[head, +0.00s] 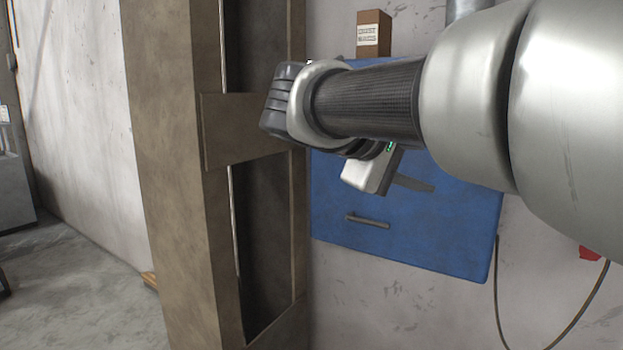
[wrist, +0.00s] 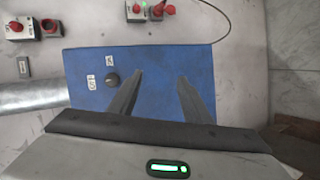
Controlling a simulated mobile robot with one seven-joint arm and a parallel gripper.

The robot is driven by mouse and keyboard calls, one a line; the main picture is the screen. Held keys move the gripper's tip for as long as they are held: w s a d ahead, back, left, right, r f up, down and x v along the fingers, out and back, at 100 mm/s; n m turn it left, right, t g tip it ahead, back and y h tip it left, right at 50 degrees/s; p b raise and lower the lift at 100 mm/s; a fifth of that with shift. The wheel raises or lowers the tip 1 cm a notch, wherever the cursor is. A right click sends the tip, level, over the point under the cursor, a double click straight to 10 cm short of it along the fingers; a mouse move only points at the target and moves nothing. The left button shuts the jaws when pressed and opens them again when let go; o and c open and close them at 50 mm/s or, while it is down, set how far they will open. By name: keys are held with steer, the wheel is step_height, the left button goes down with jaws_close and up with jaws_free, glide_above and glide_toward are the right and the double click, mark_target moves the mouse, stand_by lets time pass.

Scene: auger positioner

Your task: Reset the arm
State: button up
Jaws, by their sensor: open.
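My gripper (wrist: 160,88) is open and empty in the wrist view, its two dark fingers apart in front of a blue cabinet (wrist: 86,65). The blue cabinet also shows in the head view (head: 440,235) on the wall, with a dark bar handle (head: 368,221). In the wrist view a black round knob (wrist: 112,79) sits on the cabinet between small white labels. I cannot tell whether the fingers touch the cabinet.
A brown steel column (head: 170,130) with a crosspiece (head: 238,135) stands close left of my wrist. A brown box (head: 374,35) sits above the cabinet. Boxes with red switches (wrist: 20,28) and a cable (wrist: 222,12) are on the wall. Floor at left (head: 80,290) looks clear.

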steer(key=s+a+f+m+g+y, duration=0.1)
steer(key=s+a+f+m+y, duration=0.2)
steer(key=s+f+y, duration=0.55)
steer(key=s+a+f+m+g+y, duration=0.1)
steer(key=s+a+f+m+y, duration=0.15)
steer(key=s+f, duration=1.05)
steer(key=w+r+p, duration=0.3)
steer(key=r+p, duration=1.7)
steer(key=p, duration=0.3)
steer(key=shift+w+r+p, duration=0.2)
steer(key=shift+r+p, duration=0.15)
steer(key=shift+p, duration=0.05)
